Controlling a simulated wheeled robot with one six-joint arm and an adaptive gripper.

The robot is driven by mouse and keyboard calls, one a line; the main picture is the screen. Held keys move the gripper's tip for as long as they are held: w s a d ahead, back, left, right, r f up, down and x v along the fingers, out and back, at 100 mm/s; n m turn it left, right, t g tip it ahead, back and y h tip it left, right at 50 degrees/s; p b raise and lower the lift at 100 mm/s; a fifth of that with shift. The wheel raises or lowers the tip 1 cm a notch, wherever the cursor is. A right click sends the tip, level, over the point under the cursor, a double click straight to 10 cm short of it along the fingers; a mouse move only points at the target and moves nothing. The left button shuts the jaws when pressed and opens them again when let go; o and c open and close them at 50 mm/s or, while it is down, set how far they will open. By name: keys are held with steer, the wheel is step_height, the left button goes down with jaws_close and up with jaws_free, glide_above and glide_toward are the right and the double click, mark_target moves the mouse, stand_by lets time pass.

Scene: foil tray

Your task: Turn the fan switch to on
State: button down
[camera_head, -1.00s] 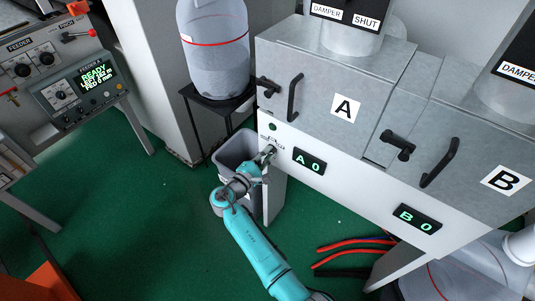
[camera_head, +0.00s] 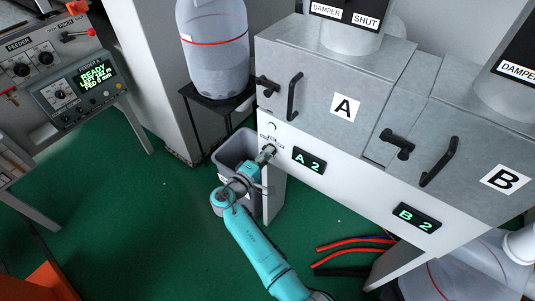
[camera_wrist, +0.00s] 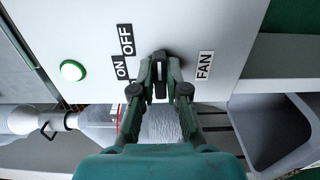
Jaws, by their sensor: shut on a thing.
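The fan switch (camera_wrist: 160,88) is a small black knob on the white panel, largely hidden by my fingers. My gripper (camera_wrist: 160,72) is shut on it. In the head view my gripper (camera_head: 267,152) reaches the left end of the panel. The OFF label (camera_wrist: 127,39) and ON label (camera_wrist: 121,67) are on one side of the knob, the FAN label (camera_wrist: 205,65) on the other. The knob's exact pointing direction is hard to tell.
Displays read A 2 (camera_head: 308,160) and B 2 (camera_head: 416,217). Door A (camera_head: 345,107) and door B (camera_head: 506,180) have black handles. A grey bin (camera_head: 236,148) stands behind my wrist. Red hoses (camera_head: 350,245) lie at the lower right. Green floor is open to the left.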

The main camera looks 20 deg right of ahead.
stand_by(0.4)
steer(key=c, duration=1.2)
jaws_free()
steer(key=v, duration=1.2)
steer(key=shift+f, duration=0.1)
